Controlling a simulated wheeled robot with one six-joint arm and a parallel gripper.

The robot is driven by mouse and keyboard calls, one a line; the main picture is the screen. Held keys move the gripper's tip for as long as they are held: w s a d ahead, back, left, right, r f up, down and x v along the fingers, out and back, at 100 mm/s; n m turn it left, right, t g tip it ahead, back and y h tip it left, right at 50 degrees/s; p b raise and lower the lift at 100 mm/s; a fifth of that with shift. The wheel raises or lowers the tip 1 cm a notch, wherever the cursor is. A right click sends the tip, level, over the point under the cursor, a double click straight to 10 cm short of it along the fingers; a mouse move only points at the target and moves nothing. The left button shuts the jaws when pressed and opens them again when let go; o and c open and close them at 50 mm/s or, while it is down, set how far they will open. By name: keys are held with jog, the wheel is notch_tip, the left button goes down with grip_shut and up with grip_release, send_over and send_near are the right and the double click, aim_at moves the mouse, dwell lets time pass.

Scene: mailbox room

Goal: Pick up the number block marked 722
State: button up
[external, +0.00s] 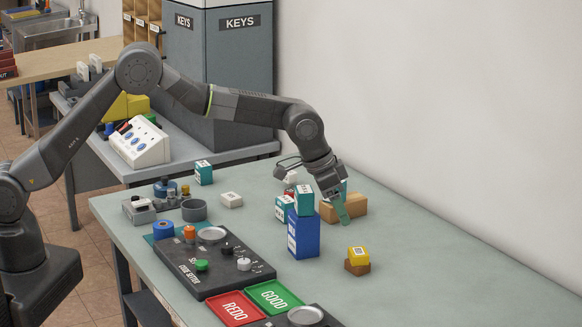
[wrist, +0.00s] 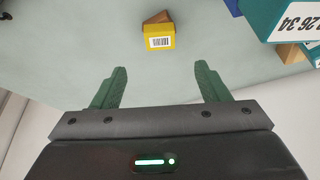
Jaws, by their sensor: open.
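No marking 722 can be read on any block. A teal block with a white label (external: 304,199) sits on top of a tall blue block (external: 304,240). Another teal block (external: 282,208) stands just left of it, and a third teal block (external: 204,172) stands farther back left. In the wrist view, a teal block (wrist: 272,18) at the upper right, cut off by the edge, has a label showing "26 34". My gripper (external: 342,210) is open and empty, its green fingers (wrist: 160,80) just right of the stacked teal block and pointing down.
A yellow block with a barcode label (external: 358,253), also in the wrist view (wrist: 159,38), sits on a brown block (external: 357,268). A tan block (external: 354,206) lies behind my gripper. A black panel (external: 190,262) and red REDO (external: 236,308) and green GOOD (external: 274,297) trays are front left. The table's right side is clear.

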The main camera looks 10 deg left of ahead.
jog(key=shift+c, duration=0.2)
jog(key=shift+c, duration=1)
jog(key=n+t+b, duration=0.3)
jog(key=n+b, duration=0.1)
jog(key=n, duration=0.3)
send_near(290, 176)
jog(key=shift+y, duration=0.4)
jog(key=w+f, duration=0.1)
jog(key=w+d+f, duration=0.1)
jog(key=f, duration=0.1)
jog(key=w+d+f+p, duration=0.1)
jog(key=w, duration=0.1)
jog(key=shift+f, duration=0.3)
jog(key=shift+a+p+x, duration=0.15)
jog(key=shift+p+x, duration=0.25)
jog(key=shift+x, duration=0.9)
jog(key=shift+a+p+x, duration=0.15)
jog(key=shift+p+x, duration=0.25)
jog(key=shift+x, duration=0.85)
jog(key=shift+f, duration=0.1)
